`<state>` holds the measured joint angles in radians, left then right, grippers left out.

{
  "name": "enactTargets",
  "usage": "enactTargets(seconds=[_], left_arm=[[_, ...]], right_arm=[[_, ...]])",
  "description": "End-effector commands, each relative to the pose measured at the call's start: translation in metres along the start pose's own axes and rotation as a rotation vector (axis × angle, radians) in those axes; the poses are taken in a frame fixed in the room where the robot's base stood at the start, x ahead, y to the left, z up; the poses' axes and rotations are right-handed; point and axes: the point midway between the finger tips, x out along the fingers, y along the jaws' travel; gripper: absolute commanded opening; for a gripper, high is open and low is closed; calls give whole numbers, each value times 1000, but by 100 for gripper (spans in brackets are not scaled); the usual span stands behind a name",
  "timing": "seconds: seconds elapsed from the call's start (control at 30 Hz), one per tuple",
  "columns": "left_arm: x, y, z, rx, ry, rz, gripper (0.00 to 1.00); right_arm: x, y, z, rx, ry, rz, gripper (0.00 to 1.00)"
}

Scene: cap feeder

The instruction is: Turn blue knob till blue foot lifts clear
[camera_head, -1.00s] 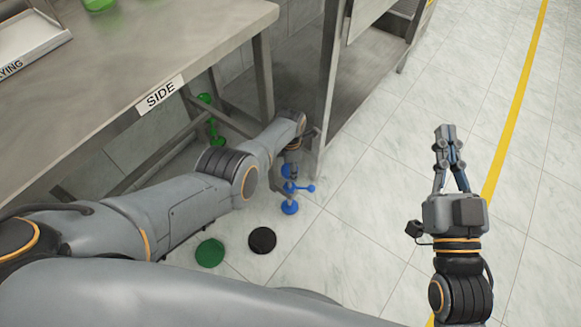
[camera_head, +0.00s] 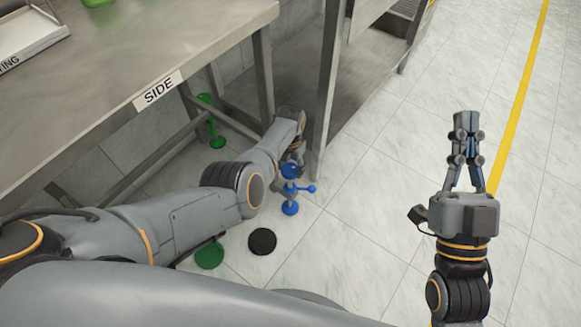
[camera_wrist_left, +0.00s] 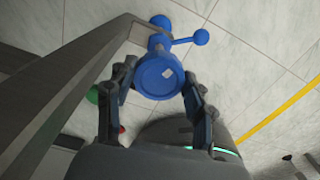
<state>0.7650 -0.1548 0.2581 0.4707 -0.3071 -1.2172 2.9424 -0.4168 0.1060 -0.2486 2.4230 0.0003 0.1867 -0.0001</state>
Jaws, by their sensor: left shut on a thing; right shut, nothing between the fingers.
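The blue knob (camera_head: 289,171) is the round top of a blue post near the table legs. In the left wrist view the knob (camera_wrist_left: 159,76) is a blue disc with a pale mark, seen from above. The blue foot (camera_head: 290,208) is at the bottom; I cannot tell if it touches the floor. A blue side rod ends in a ball (camera_head: 311,188). My left gripper (camera_wrist_left: 158,82) is shut on the knob, one finger on each side; it is partly hidden in the head view. My right gripper (camera_head: 466,120) is shut and empty, over clear floor.
A metal table with a SIDE label (camera_head: 158,88) stands over a green post (camera_head: 210,121). A metal rack leg (camera_head: 325,100) is close to my left gripper. A black disc (camera_head: 262,241) and green disc (camera_head: 209,256) lie on the floor. Floor to the right is clear.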

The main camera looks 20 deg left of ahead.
Motion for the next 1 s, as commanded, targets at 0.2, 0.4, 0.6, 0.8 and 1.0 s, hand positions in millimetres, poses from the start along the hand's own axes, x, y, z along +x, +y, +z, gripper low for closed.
enactTargets(seconds=[0.2, 0.4, 0.6, 0.8, 1.0], left_arm=[[5, 0, -4, -63, 9, 0, 22], [5, 0, -5, -80, 10, 0, 22], [5, 0, -5, -80, 11, 0, 22], [5, 0, -5, -80, 11, -1, 69], [2, 0, -3, -80, 6, 0, 76]], right_arm=[[-1, -1, -9, 2, 58, -2, 0], [-1, -1, -13, 3, 75, -3, 0], [-1, -1, -13, 3, 76, -3, 0], [-1, -1, -13, 2, 76, -3, 0], [-1, -1, -13, 2, 75, -2, 0]])
